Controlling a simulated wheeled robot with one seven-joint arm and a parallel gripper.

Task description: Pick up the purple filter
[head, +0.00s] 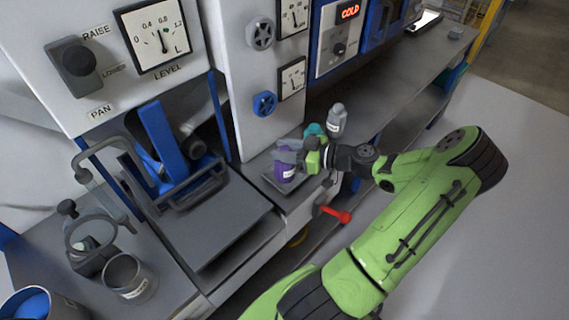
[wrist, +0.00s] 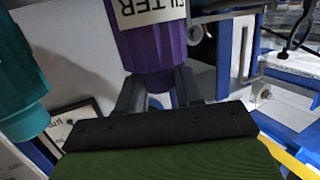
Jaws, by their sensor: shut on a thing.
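The purple filter (head: 285,164) is a small upright cylinder with a white label. It stands at a grey tray on the counter ledge in the head view. In the wrist view the purple filter (wrist: 151,45) fills the top middle, with its label reading "FILTER" upside down. My gripper (head: 293,156) reaches it from the right. In the wrist view the two dark fingers of my gripper (wrist: 158,92) are on either side of the filter's narrower end, shut on it. I cannot tell whether the filter touches the tray.
A teal cylinder (head: 314,130) stands close behind the filter and shows at the left of the wrist view (wrist: 18,85). A grey bottle (head: 336,119) stands beside it. A red handle (head: 337,215) juts out below the ledge. The counter at the back right is mostly clear.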

